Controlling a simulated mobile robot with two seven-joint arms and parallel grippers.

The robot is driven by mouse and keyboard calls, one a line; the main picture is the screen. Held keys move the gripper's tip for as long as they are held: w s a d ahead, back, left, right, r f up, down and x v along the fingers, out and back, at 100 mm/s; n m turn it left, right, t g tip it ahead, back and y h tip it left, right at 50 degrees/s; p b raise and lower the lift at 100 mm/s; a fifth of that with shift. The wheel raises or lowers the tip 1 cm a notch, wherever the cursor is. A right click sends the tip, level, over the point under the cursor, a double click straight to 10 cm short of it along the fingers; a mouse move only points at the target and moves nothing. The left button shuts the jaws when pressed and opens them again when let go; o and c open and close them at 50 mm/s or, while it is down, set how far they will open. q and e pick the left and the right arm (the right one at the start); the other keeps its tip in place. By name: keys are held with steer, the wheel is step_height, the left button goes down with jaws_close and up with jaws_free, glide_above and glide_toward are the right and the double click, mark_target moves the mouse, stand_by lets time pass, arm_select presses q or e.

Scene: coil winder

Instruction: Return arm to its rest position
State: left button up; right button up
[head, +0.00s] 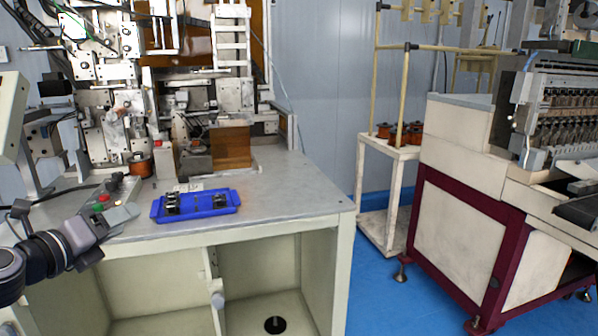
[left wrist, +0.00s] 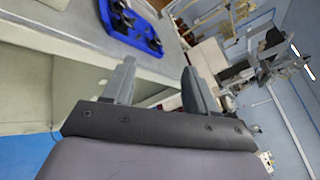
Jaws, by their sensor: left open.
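My left arm comes in from the left in the head view. Its gripper (head: 120,217) is at the front left edge of the workbench, left of the blue tray and apart from it. In the left wrist view the two fingers of the gripper (left wrist: 158,85) stand apart with nothing between them. The blue tray (head: 223,212) lies on the bench top with small dark parts in it. It also shows in the left wrist view (left wrist: 114,38), beyond the fingers. My right gripper is in neither view.
The grey workbench (head: 300,188) carries a control box with buttons (head: 117,192) beside my left gripper, and a winding machine (head: 110,75) behind. A white stand (head: 388,153) and a large cream and maroon machine (head: 468,160) stand right. Blue floor lies between bench and machine.

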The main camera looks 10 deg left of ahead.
arm_select(q)
steer(key=s+d+f+n+g+h+p, duration=0.1)
steer(key=s+d+f+n+g, duration=0.1)
steer(key=d+f+n, duration=0.65)
steer(key=s+d+f+n+g+h+p, duration=0.1)
steer(key=s+d+f+n, duration=0.3)
steer(key=f, duration=0.8)
steer(key=s+d+f+n+g+p, duration=0.1)
steer(key=s+d+f+n, duration=0.4)
steer(key=s+f+n, duration=0.2)
steer(key=s+d+f+n+g+y, duration=0.1)
steer(key=s+d+f+n+g, duration=0.1)
steer(key=s+d+f+n, duration=0.3)
steer(key=shift+s+f+n+p, duration=0.35)
steer(key=shift+s+f+n, duration=0.6)
steer(key=shift+s, duration=0.3)
